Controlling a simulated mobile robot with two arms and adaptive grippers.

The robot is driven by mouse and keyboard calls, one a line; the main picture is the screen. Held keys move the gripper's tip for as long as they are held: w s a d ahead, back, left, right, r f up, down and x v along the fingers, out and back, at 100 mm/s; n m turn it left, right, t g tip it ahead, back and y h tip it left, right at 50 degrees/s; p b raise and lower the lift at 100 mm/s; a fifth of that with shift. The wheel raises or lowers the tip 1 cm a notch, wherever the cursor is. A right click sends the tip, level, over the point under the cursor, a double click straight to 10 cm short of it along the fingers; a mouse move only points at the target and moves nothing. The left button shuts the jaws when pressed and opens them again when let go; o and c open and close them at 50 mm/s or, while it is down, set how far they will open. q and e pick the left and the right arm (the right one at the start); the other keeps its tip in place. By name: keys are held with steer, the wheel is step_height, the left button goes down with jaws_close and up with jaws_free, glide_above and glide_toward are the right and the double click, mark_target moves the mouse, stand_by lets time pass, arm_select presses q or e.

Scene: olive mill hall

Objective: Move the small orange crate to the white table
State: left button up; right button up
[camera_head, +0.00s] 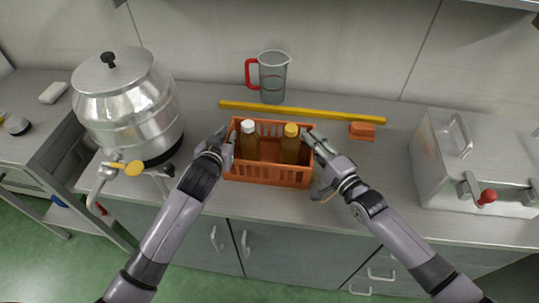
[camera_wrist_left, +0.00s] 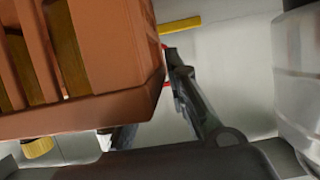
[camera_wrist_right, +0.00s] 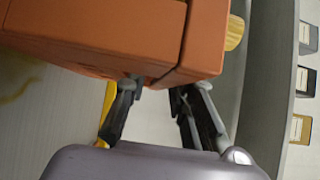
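The small orange crate (camera_head: 268,174) is on the grey counter, with slatted walls. Two amber bottles stand in it, one with a white cap (camera_head: 248,140) and one with a yellow cap (camera_head: 290,144). My left gripper (camera_head: 225,146) is at the crate's left end, its fingers apart. The crate fills much of the left wrist view (camera_wrist_left: 100,60), with one finger beside its corner. My right gripper (camera_head: 314,165) is at the right end, fingers spread. The right wrist view shows both fingers apart by the crate's edge (camera_wrist_right: 110,35). Contact is unclear. No clearly white table shows.
A steel drum with a tap (camera_head: 130,110) stands left on the counter. A metal box with a red-knobbed lever (camera_head: 480,165) stands right. A side table (camera_head: 30,85) is far left.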

arm_select(q)
steer(key=shift+w, duration=0.15)
arm_select(e)
steer(key=shift+w+a, duration=0.1)
steer(key=shift+w, duration=0.05)
arm_select(q)
steer(key=shift+c, duration=0.6)
arm_select(e)
steer(key=shift+c, duration=0.5)
arm_select(q)
jaws_close()
arm_select(e)
steer(key=c, duration=0.3)
jaws_close()
